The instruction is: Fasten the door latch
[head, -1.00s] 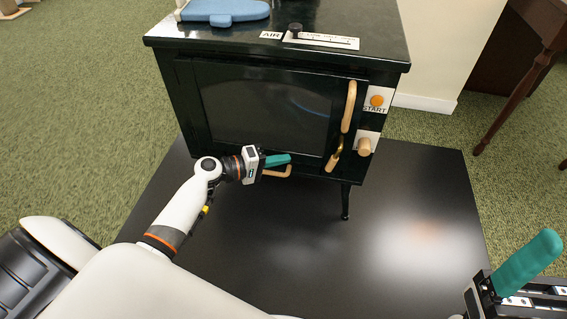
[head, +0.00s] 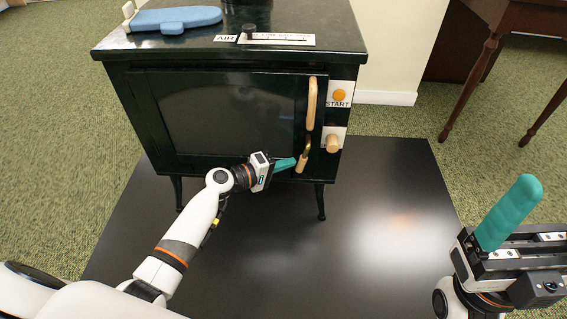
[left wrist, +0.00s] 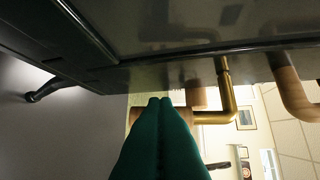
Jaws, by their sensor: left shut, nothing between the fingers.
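The black stove's door (head: 228,115) looks closed, with a long wooden handle (head: 312,103) at its right edge. Below that handle is the door latch (head: 302,163), a brass bend with a wooden grip hanging down and slightly left. My left gripper (head: 291,163) is shut and empty, its teal fingertips right beside the grip's left side. In the left wrist view the brass bend (left wrist: 229,100) shows right of the fingertips, and the wooden grip is partly hidden behind them. Contact cannot be told. My right gripper (head: 508,213) is at lower right, away from the stove; one teal finger shows clearly.
A wooden knob (head: 333,143) and an orange START button (head: 339,95) sit right of the latch. An air slider (head: 278,39) and a blue object (head: 176,19) are on the stove top. The black floor plate (head: 385,190) is clear. A wooden table (head: 500,35) stands at right.

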